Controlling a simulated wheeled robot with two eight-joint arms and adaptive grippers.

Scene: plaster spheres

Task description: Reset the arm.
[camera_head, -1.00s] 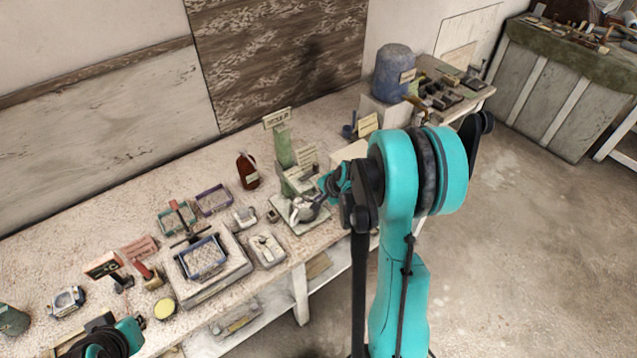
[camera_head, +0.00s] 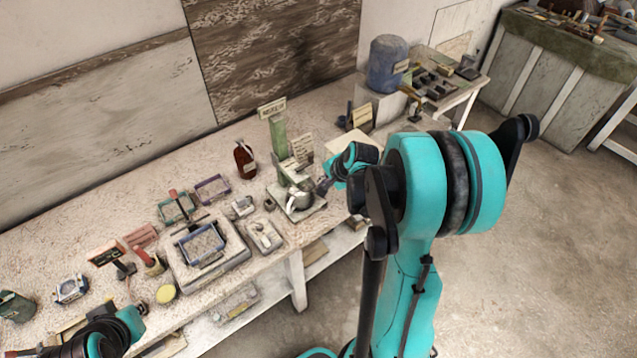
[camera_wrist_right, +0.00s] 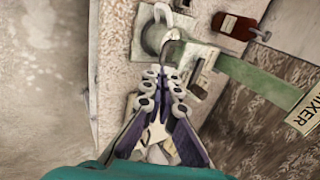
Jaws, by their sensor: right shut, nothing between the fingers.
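My right arm reaches in from the lower right. Its gripper (camera_head: 324,187) is just right of a green mixer (camera_head: 281,137) with a metal bowl (camera_head: 299,199). In the right wrist view the gripper (camera_wrist_right: 166,76) has its fingertips together with nothing between them. The bowl (camera_wrist_right: 153,38) shows beyond the fingertips there, and the green mixer column (camera_wrist_right: 262,80) lies to the right. Whether the fingertips touch the bowl I cannot tell. Part of my left arm shows at the lower left of the head view, but its fingers do not show.
A blue barrel (camera_head: 387,64) stands at the back. Open floor (camera_head: 560,220) lies to the right.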

